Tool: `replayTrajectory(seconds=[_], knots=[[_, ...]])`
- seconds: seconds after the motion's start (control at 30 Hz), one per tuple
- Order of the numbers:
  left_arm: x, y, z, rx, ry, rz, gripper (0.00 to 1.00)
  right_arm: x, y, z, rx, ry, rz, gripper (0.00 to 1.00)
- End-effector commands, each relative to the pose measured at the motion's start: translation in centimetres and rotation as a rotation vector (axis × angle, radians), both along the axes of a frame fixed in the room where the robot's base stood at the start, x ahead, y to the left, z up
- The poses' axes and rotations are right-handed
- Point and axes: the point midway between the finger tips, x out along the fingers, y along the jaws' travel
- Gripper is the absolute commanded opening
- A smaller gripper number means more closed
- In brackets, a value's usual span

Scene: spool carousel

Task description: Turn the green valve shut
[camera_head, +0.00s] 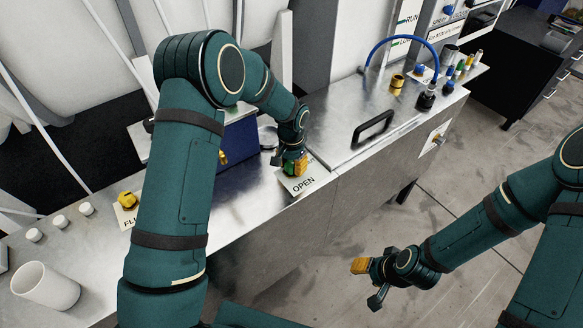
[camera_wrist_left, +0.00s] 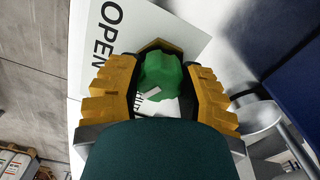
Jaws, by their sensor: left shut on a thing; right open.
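The green valve (camera_wrist_left: 160,75) is a lobed knob on a white label plate (camera_wrist_left: 196,30) that reads OPEN, with a second word partly hidden below the knob. In the head view the green valve (camera_head: 290,168) is mostly covered by my left gripper (camera_head: 296,164). In the left wrist view the yellow fingers of my left gripper (camera_wrist_left: 160,90) stand on both sides of the knob, closed around it. My right gripper (camera_head: 368,281) hangs open and empty over the floor, to the right of the counter.
The steel counter (camera_head: 238,205) carries a yellow valve (camera_head: 127,199), a white cup (camera_head: 46,286) and several white knobs at left. The floor at right is clear.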

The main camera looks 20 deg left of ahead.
Motion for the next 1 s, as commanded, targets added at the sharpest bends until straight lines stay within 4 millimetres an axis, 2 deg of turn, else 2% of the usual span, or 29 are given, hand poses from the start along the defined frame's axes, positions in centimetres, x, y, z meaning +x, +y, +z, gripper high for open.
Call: replayTrajectory(seconds=[0.5,1.0], knots=[[-0.09,-0.04,-0.14,0.002,0.003,0.392,0.03,-0.41,0.09,-1.2,0.003,0.009,0.008,0.47],[-0.11,0.0,-0.13,0.001,0.004,0.504,0.04,-0.48,0.09,-1.35,0.003,0.01,0.008,0.47]])
